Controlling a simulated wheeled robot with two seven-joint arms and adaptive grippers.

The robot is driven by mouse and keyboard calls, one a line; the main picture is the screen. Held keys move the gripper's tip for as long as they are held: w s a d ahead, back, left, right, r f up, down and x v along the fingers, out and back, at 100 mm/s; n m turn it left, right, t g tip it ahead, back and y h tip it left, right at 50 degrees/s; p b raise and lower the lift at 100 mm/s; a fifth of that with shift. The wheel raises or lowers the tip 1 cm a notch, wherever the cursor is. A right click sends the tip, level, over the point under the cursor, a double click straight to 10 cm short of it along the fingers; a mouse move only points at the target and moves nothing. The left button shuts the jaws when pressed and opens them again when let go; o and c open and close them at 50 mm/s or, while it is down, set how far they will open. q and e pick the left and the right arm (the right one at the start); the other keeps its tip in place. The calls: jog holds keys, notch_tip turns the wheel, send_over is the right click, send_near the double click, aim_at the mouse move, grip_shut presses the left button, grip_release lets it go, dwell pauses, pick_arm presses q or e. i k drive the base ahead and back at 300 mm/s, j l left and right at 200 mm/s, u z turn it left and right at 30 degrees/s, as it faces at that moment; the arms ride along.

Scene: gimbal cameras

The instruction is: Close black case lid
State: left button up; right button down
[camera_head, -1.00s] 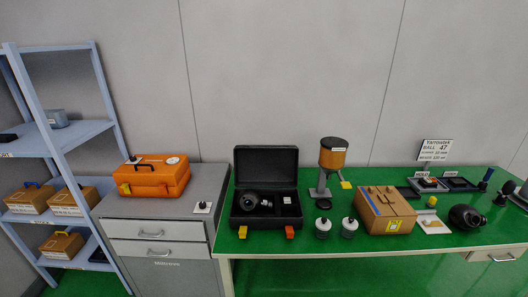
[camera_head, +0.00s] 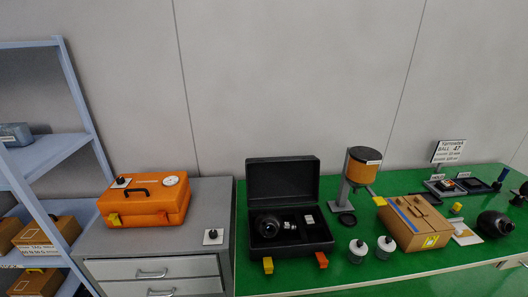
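The black case (camera_head: 323,246) stands on the green table near its left end. Its lid (camera_head: 282,182) is open and stands upright at the back. Inside lie a round black device (camera_head: 267,226) and a small white-labelled piece (camera_head: 309,220). Neither of my grippers shows in the head view.
An orange case (camera_head: 145,203) sits on the grey drawer cabinet (camera_head: 210,262) to the left. Two white-and-black jars (camera_head: 358,250), an orange hopper on a stand (camera_head: 360,168) and a tan box (camera_head: 412,226) stand right of the black case. A blue shelf (camera_head: 50,152) is far left.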

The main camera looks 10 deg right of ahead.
aim_at(293, 180)
jog(key=i+j+u, duration=0.1)
jog(key=i+j, duration=1.05)
jog(key=j, duration=0.15)
